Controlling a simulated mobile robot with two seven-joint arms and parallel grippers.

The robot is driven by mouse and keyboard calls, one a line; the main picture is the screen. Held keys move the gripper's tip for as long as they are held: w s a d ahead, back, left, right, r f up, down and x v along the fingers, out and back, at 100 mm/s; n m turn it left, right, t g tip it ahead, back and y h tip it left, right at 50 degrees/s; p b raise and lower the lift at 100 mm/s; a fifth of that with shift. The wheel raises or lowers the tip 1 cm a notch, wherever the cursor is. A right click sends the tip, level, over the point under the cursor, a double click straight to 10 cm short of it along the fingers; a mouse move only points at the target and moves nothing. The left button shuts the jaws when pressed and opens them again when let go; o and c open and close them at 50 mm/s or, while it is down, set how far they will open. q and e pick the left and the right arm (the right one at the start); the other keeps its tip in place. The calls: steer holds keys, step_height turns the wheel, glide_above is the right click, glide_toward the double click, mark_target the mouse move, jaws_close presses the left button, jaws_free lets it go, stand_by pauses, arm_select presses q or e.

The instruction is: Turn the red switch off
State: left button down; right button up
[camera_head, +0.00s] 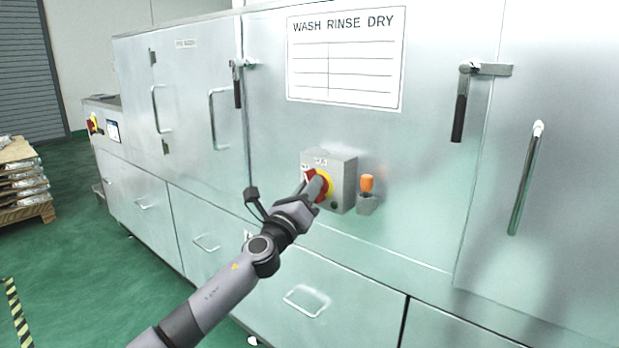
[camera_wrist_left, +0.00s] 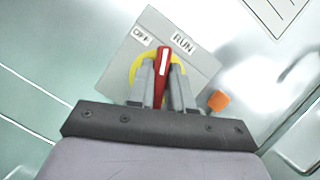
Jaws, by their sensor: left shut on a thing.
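The red switch (camera_wrist_left: 163,68) is a red handle with a white line, on a yellow disc (camera_wrist_left: 138,68) on a grey box (camera_wrist_left: 203,66). The labels OFF (camera_wrist_left: 142,36) and RUN (camera_wrist_left: 183,44) sit above it. In the left wrist view the handle's tip lies between the two labels. My left gripper (camera_wrist_left: 163,82) has one finger on each side of the handle and is shut on it. In the head view the left gripper (camera_head: 311,187) hides part of the red switch (camera_head: 313,178). My right gripper is not in view.
The box (camera_head: 343,182) is mounted on a large metal washing machine with door handles (camera_head: 525,180). An orange-topped part (camera_head: 367,184) sits just right of the box. A pallet of stacked goods (camera_head: 22,180) stands at the far left. The green floor (camera_head: 75,260) is clear.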

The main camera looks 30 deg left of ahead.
arm_select(q)
steer(key=shift+a+f+n+g+y+p, duration=0.1)
steer(key=shift+n+g+y+p, duration=0.55)
steer(key=shift+n+p, duration=1.6)
steer(key=shift+d+n+g+y+p, duration=0.1)
steer(key=shift+n+g+y+p, duration=0.6)
steer(key=shift+n+p, duration=1.55)
steer(key=shift+a+f+n+g+y+p, duration=0.1)
steer(key=shift+n+g+y+p, duration=0.25)
steer(key=shift+n+g+p, duration=1.75)
steer(key=shift+n+t+b, duration=0.55)
steer(key=shift+n+t, duration=0.35)
steer(key=shift+t, duration=0.25)
steer(key=c, duration=1.1)
jaws_free()
steer(key=shift+v, duration=3.55)
steer(key=shift+r, duration=0.1)
